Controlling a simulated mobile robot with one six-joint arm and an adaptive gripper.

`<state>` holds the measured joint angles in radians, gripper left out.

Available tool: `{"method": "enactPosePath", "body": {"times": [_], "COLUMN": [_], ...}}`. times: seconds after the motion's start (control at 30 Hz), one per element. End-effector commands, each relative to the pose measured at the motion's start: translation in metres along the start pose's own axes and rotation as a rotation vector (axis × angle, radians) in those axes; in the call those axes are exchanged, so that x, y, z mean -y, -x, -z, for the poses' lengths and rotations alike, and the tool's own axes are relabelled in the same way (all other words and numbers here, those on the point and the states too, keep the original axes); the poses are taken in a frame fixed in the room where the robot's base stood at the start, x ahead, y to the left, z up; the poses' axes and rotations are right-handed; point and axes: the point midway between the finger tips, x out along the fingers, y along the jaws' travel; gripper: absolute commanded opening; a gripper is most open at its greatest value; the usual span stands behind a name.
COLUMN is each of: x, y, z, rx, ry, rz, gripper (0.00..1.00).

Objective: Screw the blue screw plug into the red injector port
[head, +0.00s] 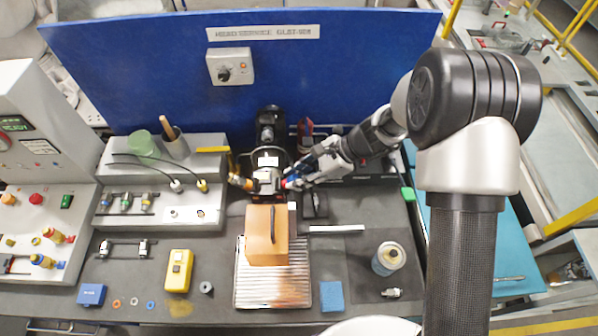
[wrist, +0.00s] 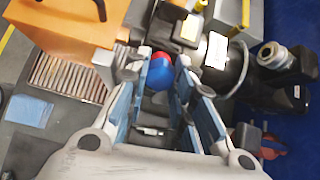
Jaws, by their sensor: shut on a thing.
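The blue screw plug (wrist: 160,75) is between the two fingers of my gripper (wrist: 165,80) in the wrist view; the gripper is shut on it. The red injector port (wrist: 159,57) shows as a narrow red rim just beyond the plug, mostly hidden by it. Plug and port look in line and touching, but I cannot tell how deep the plug sits. In the head view my gripper (head: 294,181) reaches in from the right to the dark pump unit (head: 265,160), where a small red and blue spot shows at the fingertips.
An orange box (head: 268,235) stands on a ribbed tray (head: 243,285) in front of the unit. A spray can (head: 388,259) stands to the right, and a yellow device (head: 178,270) lies to the left. The blue back panel (head: 150,75) rises behind.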

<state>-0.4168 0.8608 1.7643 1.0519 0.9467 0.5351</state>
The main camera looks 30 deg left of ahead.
Motion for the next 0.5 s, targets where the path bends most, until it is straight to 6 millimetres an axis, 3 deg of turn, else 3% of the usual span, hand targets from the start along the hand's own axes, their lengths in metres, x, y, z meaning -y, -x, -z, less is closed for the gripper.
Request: {"method": "enactPosePath", "body": {"times": [0.5], "x": [0.0], "y": [0.0014], "z": [-0.0017], "rx": [0.0], "ry": [-0.297], "rz": [-0.001], "gripper": [0.0]}}
